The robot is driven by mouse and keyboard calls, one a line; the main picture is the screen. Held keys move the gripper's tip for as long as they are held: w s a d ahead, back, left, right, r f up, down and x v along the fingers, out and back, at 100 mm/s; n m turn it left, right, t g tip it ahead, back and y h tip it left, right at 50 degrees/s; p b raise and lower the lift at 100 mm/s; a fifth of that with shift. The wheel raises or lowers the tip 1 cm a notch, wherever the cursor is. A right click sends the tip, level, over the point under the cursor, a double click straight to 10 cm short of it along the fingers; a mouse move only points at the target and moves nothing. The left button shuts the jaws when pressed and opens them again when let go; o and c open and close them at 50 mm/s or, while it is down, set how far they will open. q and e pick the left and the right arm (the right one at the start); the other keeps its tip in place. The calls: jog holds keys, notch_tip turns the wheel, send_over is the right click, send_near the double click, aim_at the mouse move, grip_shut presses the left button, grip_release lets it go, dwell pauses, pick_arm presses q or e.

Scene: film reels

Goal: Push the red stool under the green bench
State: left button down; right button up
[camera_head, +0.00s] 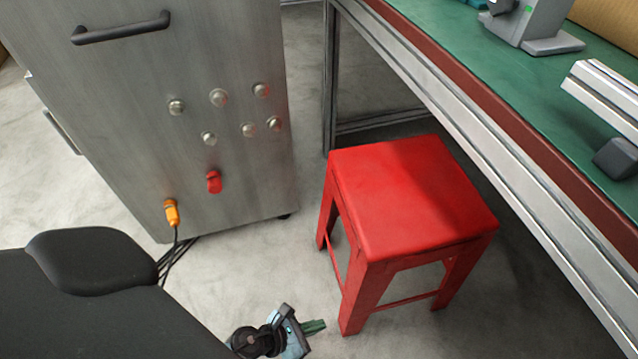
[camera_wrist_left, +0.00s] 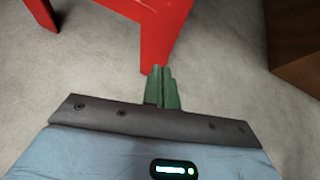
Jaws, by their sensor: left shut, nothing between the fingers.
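The red stool (camera_head: 410,195) stands upright on the floor, its far right part just under the near edge of the green bench (camera_head: 455,40) and most of it out in the open. My left gripper (camera_head: 316,326) is low near the floor, to the left of the stool's near leg. It is shut and empty. In the left wrist view, its green fingertips (camera_wrist_left: 160,88) point at the foot of a red stool leg (camera_wrist_left: 155,45); I cannot tell whether they touch it. My right gripper is in neither view.
A grey metal cabinet (camera_head: 150,110) with knobs, a red switch and an orange plug with cables stands left of the stool. A bench leg (camera_head: 330,75) rises behind the stool. Equipment (camera_head: 535,25) sits on the bench top. Open floor lies between cabinet and stool.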

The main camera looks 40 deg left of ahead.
pick_arm(q)
jog(key=shift+s+d+m, duration=0.1)
jog(key=shift+s+m, duration=0.1)
jog(key=shift+m, duration=0.2)
jog(key=shift+f, duration=0.1)
jog(key=b+x, duration=0.2)
jog(key=x, duration=0.3)
jog(key=shift+f+b, duration=0.1)
jog(key=shift+b, duration=0.25)
dwell(1.6)
